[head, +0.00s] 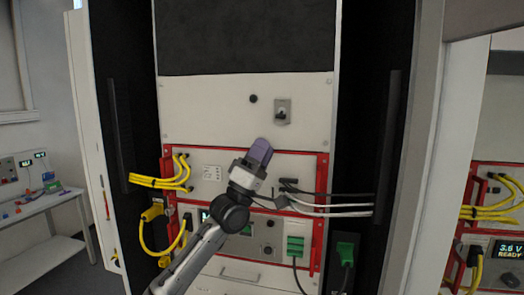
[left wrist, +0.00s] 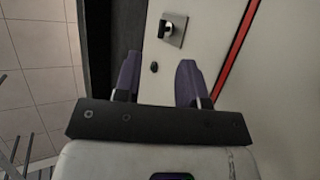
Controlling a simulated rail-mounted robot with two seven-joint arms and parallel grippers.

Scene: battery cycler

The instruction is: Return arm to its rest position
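The same switch (head: 282,111) is upper right of the gripper in the head view. My right gripper is in neither view.
Red-framed modules (head: 322,185) carry yellow cables (head: 160,181) at left and grey cables (head: 335,207) at right. Open black cabinet doors flank them. A second unit with a lit display (head: 507,249) stands at far right. A white bench (head: 40,203) is at far left.

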